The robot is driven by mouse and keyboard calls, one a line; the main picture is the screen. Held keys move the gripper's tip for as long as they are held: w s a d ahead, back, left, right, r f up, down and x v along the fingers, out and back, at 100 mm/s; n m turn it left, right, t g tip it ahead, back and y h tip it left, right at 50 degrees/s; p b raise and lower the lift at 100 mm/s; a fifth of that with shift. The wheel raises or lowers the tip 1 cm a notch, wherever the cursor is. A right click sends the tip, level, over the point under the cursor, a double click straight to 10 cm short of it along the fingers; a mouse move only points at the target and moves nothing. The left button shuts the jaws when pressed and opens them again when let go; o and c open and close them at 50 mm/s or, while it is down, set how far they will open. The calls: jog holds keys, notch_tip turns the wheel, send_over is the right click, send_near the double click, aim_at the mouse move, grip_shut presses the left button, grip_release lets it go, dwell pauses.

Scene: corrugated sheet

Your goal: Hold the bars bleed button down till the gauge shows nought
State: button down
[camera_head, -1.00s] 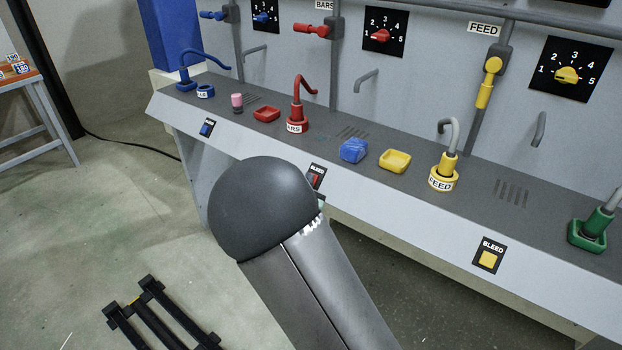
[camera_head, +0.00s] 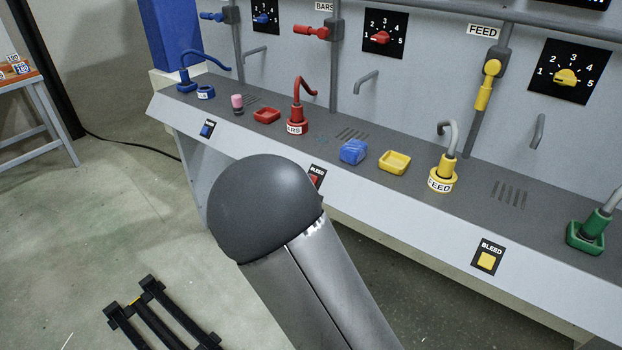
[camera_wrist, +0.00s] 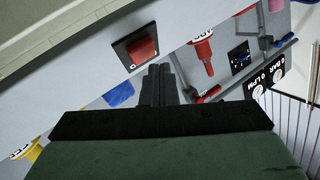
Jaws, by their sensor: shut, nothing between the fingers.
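The red bleed button (camera_head: 313,181) sits on a black plate on the bench's sloping front, partly hidden behind my arm. It shows whole in the wrist view (camera_wrist: 143,50). My gripper (camera_wrist: 159,70) is shut and empty, its fingertips appearing just beside the button's lower right edge. I cannot tell whether they touch it. In the head view my arm hides the gripper. The red BARS fitting (camera_head: 295,125) with its bent hose stands on the bench above the button. Black panels marked BAR and LPM (camera_wrist: 268,82) show at the wrist view's right; no reading is legible.
A yellow bleed button (camera_head: 487,261) and a blue button (camera_head: 207,129) sit on the same front. A red-knobbed dial (camera_head: 384,37) is on the back wall.

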jog(key=shift+r, duration=0.1)
jog(key=s+a+r+p, duration=0.2)
jog(key=s+r, duration=0.1)
jog(key=shift+r+p, duration=0.15)
jog(key=shift+p, duration=0.2)
dwell(0.3)
jog(key=s+d+r+n+g+y+p, duration=0.1)
jog(key=s+d+g, duration=0.4)
jog(key=s, duration=0.6)
jog(key=s+d+r+n+g+y+p, duration=0.1)
jog(key=s+d+r+n+g+p, duration=0.2)
jog(key=s, duration=0.8)
jog(key=s+d+r+n+g+y+p, duration=0.1)
jog(key=s+d+r+g+p, duration=0.3)
jog(key=s+d+g, duration=0.4)
jog(key=s+d+r+n, duration=0.1)
jog(key=s, duration=0.3)
jog(key=shift+d+n+y+p, duration=0.25)
jog(key=shift+n+y+p, duration=0.15)
